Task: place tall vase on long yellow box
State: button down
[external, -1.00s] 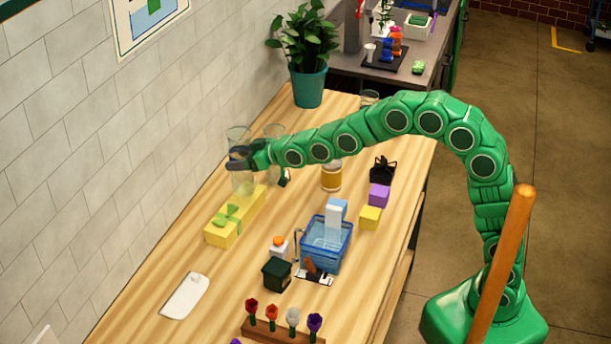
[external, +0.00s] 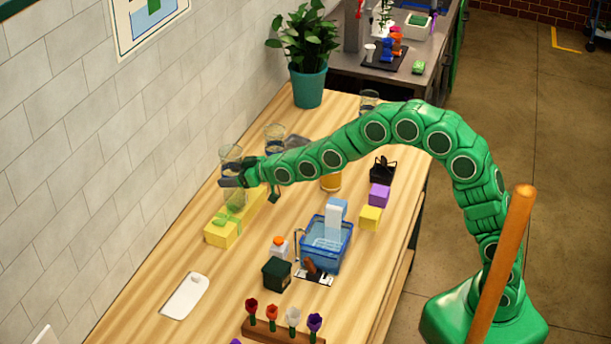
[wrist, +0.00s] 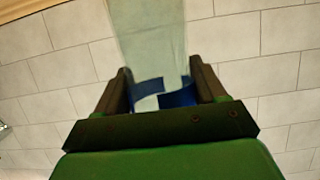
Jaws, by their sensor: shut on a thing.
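The tall vase (external: 230,157) is clear glass and upright at the wall side of the table. My gripper (external: 232,182) is shut on it, its dark fingers around the vase's middle. In the wrist view the pale vase (wrist: 150,32) stands between the two fingers of my gripper (wrist: 160,82), with blue patches near its lower visible part. The long yellow box (external: 221,234), with a green bow on top, lies below the vase. The vase's lower end overlaps the box in the external view; I cannot tell whether they touch.
Another clear glass (external: 274,134) stands behind my gripper, close to the wall. A potted plant (external: 308,85) is at the back. A blue basket (external: 325,250), a dark green box (external: 277,274) and a white board (external: 186,296) are nearer. Bare wood lies around the white board.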

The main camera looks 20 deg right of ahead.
jog(key=shift+c, duration=0.4)
grip_release()
jog(key=shift+r, duration=0.1)
jog(key=v, duration=1.2)
dwell(0.3)
jog(key=shift+d, duration=0.1)
